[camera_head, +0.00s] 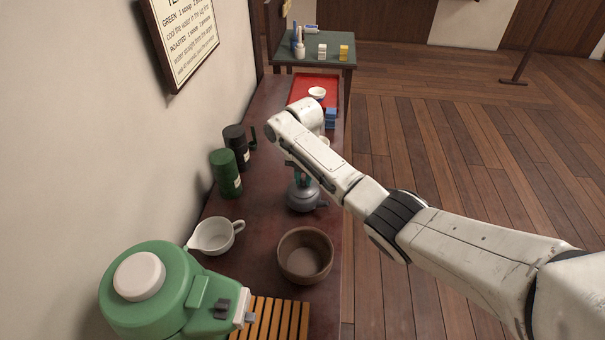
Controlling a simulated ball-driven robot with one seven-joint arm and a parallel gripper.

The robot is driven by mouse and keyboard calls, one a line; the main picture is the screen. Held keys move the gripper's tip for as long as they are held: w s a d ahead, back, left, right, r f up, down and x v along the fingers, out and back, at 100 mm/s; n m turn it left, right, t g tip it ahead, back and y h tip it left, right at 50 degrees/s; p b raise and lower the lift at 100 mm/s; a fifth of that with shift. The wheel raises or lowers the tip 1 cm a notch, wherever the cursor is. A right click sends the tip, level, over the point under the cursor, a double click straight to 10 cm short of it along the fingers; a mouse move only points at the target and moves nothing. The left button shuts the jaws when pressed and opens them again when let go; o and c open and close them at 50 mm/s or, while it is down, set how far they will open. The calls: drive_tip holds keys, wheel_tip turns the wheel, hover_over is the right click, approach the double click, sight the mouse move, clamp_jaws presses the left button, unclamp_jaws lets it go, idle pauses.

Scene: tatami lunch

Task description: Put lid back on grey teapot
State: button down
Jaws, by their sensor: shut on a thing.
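The grey teapot (304,200) stands on the dark counter, right of the green canister, with its spout toward the right. My arm reaches in from the right, and my gripper (302,181) points down right over the teapot's top. The lid is small and mostly hidden by the fingers and arm. I cannot tell whether it rests on the teapot's opening or is slightly above it.
On the counter (262,205) are a brown bowl (305,256), a white pouring bowl (214,237), a green canister (226,175), a black canister (236,147), a green flask (150,300) and a slatted wooden mat (275,318). A red tray (315,80) holds a white bowl (317,92).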

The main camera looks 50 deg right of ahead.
drive_tip(key=shift+r+p, duration=0.95)
drive_tip(key=shift+p, duration=0.1)
idle(0.7)
drive_tip(key=shift+a+f, duration=0.1)
drive_tip(key=shift+f, duration=0.1)
idle(1.3)
drive_tip(key=shift+c, duration=2.2)
unclamp_jaws()
drive_tip(key=shift+r, duration=0.1)
drive_tip(key=shift+r+p, duration=3.35)
drive_tip(key=shift+r, duration=0.05)
clamp_jaws()
